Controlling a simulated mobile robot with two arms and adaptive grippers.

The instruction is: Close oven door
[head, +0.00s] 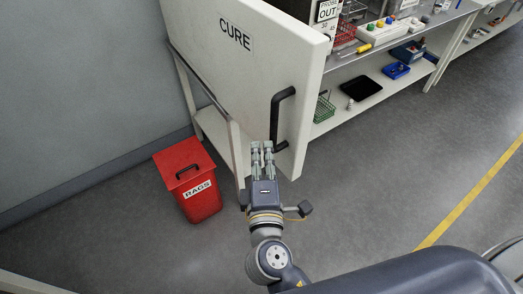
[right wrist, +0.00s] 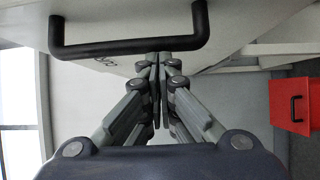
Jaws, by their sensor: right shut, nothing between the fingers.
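The oven door (head: 235,75) is a large white panel lettered CURE, swung open in the head view. Its black bar handle (head: 276,118) runs up its right part; in the right wrist view the handle (right wrist: 130,46) crosses the top of the picture. My right gripper (head: 262,146) is shut and empty. Its fingertips are at the lower end of the handle in the head view and just by the bar in the right wrist view; I cannot tell whether they touch. My left gripper is out of view. The oven's inside is hidden behind the door.
A red bin labelled RAGS (head: 188,180) stands on the floor left of my right arm. To the right, a bench with a lower shelf (head: 350,108) holds a black tray (head: 361,88), blue bins (head: 397,70) and several tools. The grey floor at the right is clear.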

